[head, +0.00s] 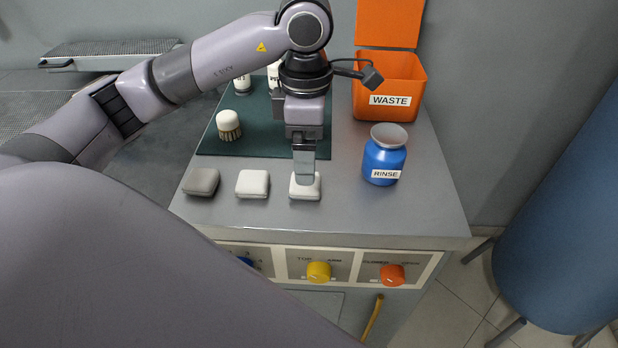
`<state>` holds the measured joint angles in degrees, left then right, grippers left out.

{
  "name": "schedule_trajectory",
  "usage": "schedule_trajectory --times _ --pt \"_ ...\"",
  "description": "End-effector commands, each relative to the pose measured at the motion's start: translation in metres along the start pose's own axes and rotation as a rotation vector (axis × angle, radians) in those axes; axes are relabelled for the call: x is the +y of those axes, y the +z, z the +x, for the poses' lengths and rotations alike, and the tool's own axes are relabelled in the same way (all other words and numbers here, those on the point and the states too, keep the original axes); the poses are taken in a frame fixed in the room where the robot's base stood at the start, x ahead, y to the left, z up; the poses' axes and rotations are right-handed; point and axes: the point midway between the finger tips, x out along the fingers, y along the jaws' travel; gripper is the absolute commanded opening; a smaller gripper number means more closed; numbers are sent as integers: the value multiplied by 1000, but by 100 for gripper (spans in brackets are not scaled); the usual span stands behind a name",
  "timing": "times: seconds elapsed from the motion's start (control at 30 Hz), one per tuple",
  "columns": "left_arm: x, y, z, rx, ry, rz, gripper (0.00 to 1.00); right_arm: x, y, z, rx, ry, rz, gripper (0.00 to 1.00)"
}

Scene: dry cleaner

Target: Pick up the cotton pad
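Three small rounded square pads lie in a row near the front of the grey counter: a grey pad (201,181) at left, an off-white pad (252,184) in the middle and a white pad (313,192) at right. None is labelled, so I cannot tell for sure which is the cotton one. My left gripper (304,180) points straight down at the right-hand white pad, its fingers overlapping the pad's middle in the head view. The fingers are seen in line, so the gap between them and any grip are hidden. My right gripper is not in view.
A blue RINSE jar (384,156) stands right of my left gripper, with an open orange WASTE bin (398,76) behind it. A brush (228,125) and white bottles (242,86) are on a green mat (262,141). Knobs (318,271) line the counter front.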

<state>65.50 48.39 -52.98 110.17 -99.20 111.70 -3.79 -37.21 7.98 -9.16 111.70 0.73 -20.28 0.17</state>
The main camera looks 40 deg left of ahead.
Motion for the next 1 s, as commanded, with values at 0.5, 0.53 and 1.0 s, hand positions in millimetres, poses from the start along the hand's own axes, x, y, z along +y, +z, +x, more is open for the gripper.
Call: schedule_trajectory --times 0.5,0.53,1.0 --pt "9 -5 61 12 4 -3 89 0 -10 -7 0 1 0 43" --pt "9 -5 64 11 5 -3 89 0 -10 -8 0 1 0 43" --pt "9 -4 70 8 7 -2 37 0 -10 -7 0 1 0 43"
